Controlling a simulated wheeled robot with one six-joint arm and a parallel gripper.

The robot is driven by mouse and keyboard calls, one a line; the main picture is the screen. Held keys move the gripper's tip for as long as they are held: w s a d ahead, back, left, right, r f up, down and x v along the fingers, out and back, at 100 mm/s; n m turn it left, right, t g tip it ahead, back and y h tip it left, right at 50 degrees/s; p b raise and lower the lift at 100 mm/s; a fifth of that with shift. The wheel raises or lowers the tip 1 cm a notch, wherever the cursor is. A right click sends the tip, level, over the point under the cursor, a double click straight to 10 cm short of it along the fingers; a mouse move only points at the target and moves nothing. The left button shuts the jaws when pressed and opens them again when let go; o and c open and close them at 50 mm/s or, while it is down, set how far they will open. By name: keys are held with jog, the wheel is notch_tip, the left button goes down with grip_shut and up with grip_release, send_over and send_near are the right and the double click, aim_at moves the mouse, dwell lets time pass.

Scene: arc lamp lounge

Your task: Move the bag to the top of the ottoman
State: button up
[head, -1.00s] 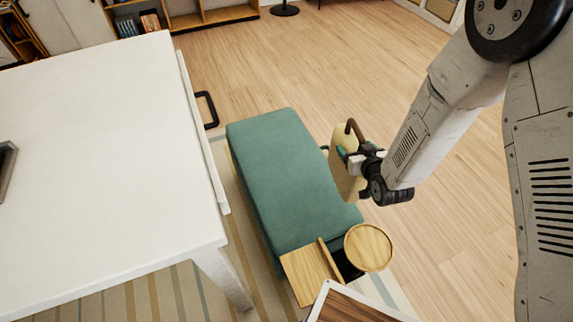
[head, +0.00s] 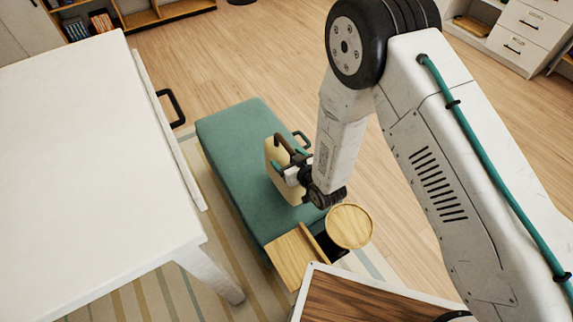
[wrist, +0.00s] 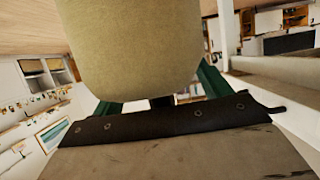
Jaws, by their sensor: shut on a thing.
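The bag (head: 275,160) is pale yellow with dark brown handles. It is upright in the head view, over the green ottoman (head: 232,135). My gripper (head: 290,170) is at the bag's right side and shut on it. I cannot tell whether the bag's bottom touches the ottoman's top or hangs just above it. The fingertips are largely hidden there.
A white table (head: 80,170) stands left of the ottoman. A wooden board (head: 292,252) and a round wooden tray (head: 349,226) are at the ottoman's near end. The ottoman's far end is bare. Open wooden floor (head: 240,55) lies beyond.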

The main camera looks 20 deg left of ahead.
jog(key=shift+f, duration=2.05)
jog(key=o, duration=1.7)
